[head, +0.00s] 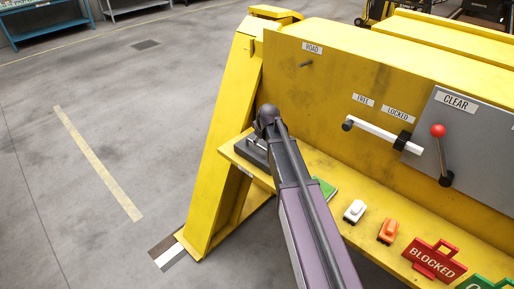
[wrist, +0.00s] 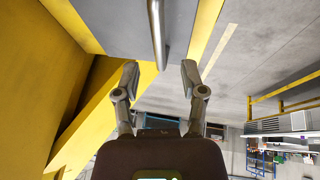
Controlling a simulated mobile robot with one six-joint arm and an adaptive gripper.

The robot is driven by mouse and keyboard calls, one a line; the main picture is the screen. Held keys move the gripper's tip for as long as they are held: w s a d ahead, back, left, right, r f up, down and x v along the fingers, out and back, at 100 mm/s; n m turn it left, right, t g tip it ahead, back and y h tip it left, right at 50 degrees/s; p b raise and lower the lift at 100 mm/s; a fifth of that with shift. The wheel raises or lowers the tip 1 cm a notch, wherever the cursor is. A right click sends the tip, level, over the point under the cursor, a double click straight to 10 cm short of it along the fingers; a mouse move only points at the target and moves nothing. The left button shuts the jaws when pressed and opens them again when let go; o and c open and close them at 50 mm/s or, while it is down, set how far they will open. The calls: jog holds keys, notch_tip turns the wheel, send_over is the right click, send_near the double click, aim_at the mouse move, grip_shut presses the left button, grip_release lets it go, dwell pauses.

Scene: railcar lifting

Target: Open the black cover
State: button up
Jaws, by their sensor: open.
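A dark, flat piece that looks like the black cover (head: 247,152) lies at the left end of the yellow shelf in the head view. My arm hides part of it. In the wrist view, a grey panel (wrist: 112,22) fills the top, with a metal bar handle (wrist: 157,25) running down across it. I take this panel to be the cover up close, though it looks lighter there. My gripper (wrist: 159,72) is open. Contact with the bar cannot be made out.
Above are a white lever (head: 380,132) and a red-knobbed lever (head: 440,150). Floor at left is free.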

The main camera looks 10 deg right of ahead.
aim_at(258, 145)
jog(key=shift+b+x, duration=1.5)
jog(key=shift+x, duration=0.45)
grip_shut()
jog(key=shift+a, duration=0.2)
